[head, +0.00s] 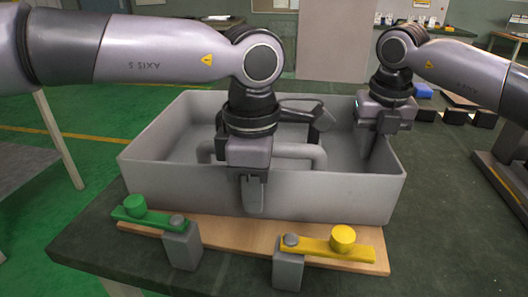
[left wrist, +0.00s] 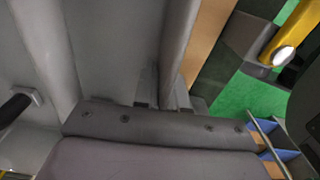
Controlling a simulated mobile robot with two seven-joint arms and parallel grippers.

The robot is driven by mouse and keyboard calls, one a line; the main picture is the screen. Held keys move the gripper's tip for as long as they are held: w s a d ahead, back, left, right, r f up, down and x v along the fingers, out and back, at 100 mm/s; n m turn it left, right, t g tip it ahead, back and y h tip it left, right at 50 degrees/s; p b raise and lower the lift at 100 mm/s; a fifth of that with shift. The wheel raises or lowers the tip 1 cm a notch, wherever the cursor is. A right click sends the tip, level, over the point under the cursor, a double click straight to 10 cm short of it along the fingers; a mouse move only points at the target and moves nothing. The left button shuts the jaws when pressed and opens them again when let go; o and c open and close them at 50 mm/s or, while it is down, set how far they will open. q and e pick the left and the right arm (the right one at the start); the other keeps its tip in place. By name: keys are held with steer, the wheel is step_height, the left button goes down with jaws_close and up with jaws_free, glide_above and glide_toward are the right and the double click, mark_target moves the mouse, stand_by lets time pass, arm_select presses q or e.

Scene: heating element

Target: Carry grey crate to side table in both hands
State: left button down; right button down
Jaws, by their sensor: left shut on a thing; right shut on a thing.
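The grey crate (head: 330,195) is a wide open box in the middle of the head view, on a dark green table by a wooden board. My left gripper (head: 252,195) reaches down over the near wall and is shut on it, one finger showing outside. My right gripper (head: 372,140) is shut on the right wall near the far corner. Inside the crate lie a grey bent tube (head: 305,153) and a dark-ended part (head: 305,115). The left wrist view shows the crate wall (left wrist: 178,45) between the fingers, whose tips are hard to make out. I cannot identify the side table.
The wooden board (head: 225,236) in front carries a green lever clamp (head: 135,213) and a yellow lever clamp (head: 330,247), close to the crate's near wall. Dark blocks and a blue item (head: 422,90) lie behind at right. A grey table (head: 25,165) stands at the left edge, across green floor.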

steer(key=shift+r, duration=0.1)
stand_by(0.3)
arm_select(q)
steer(key=shift+r, duration=0.2)
arm_select(e)
steer(key=shift+w+r, duration=0.1)
steer(key=shift+r, duration=0.05)
